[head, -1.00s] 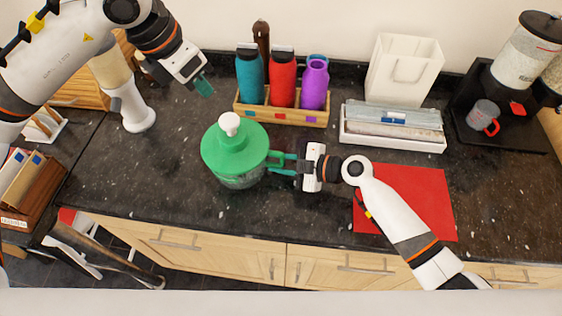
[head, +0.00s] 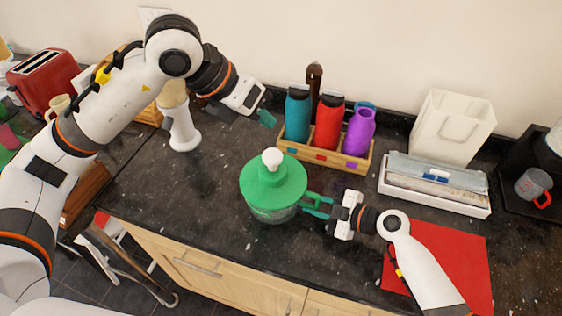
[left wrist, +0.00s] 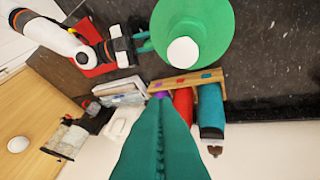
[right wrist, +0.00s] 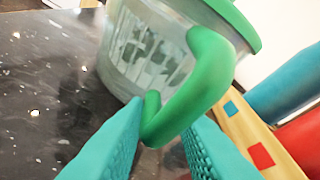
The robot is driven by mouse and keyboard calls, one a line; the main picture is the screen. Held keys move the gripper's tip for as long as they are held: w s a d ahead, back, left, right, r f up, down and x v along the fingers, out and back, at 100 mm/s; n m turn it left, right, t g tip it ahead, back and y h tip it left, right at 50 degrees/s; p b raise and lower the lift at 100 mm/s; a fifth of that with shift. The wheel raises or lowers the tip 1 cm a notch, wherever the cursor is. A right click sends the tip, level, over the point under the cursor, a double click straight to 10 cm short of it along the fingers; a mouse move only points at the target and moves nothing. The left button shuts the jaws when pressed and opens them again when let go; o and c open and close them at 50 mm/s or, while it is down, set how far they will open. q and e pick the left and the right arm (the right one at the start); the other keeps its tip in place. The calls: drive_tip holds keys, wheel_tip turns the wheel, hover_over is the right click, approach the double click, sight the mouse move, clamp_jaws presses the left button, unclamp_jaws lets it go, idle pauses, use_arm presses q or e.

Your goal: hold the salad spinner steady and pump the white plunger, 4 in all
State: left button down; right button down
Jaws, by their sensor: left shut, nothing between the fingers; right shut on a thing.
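The salad spinner (head: 272,190) stands upright on the dark counter, with a green lid, a clear bowl and a green side handle. Its white plunger (head: 272,156) sticks up from the lid's centre. In the right wrist view, the green handle (right wrist: 205,85) lies between the fingers of my right gripper (head: 318,205), which is shut on it from the right side. My left gripper (head: 267,118) is shut and empty, above and behind the spinner, apart from the plunger. The left wrist view shows the lid (left wrist: 215,20) and plunger (left wrist: 183,52) beyond its closed teal fingers (left wrist: 160,140).
A wooden rack (head: 340,157) with teal, red and purple bottles stands behind the spinner. A white appliance (head: 184,132) stands at the left. Counter left of the spinner is clear.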

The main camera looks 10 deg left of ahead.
sight(268, 156)
use_arm(q)
drive_tip(key=n+h, duration=0.1)
drive_tip(key=r+n+t+h, duration=0.1)
drive_tip(key=n, duration=0.1)
drive_tip(key=shift+a+r+t, duration=0.1)
drive_tip(key=shift+r+t, duration=0.05)
drive_tip(key=shift+t, duration=0.15)
drive_tip(key=shift+w+f, duration=0.2)
drive_tip(key=shift+f, duration=2.05)
drive_tip(key=shift+w+f, duration=0.15)
drive_tip(key=shift+f, duration=2.05)
drive_tip(key=shift+w+f, duration=0.1)
drive_tip(key=shift+f, duration=0.3)
drive_tip(key=shift+f, duration=1.55)
drive_tip(key=shift+r, duration=1.95)
